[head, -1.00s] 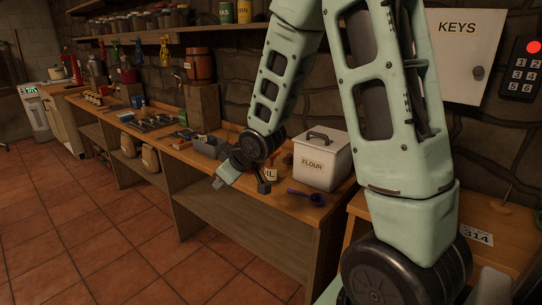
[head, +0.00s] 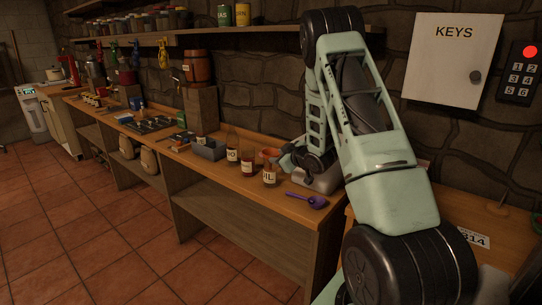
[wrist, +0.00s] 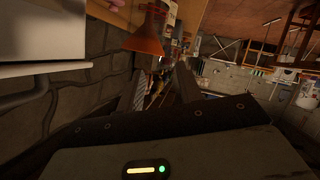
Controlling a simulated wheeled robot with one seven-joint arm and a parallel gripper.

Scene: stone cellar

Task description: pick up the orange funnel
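The orange funnel (head: 268,153) stands on the wooden bench against the stone wall, behind the oil bottle, which partly hides it. My gripper (head: 287,160) is just to the right of the funnel in the head view, in front of the flour box. In the wrist view the orange funnel (wrist: 147,40) shows at the top, beyond the fingers and apart from them. My gripper's fingers (wrist: 161,85) are spread with a gap between them, and I see nothing held there.
The oil bottle (head: 270,174) and other bottles (head: 247,164) stand close to the funnel. The white flour box (wrist: 45,30) is close by my gripper. A purple scoop (head: 309,201) lies near the bench front. A grey bin (head: 208,151) is further left.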

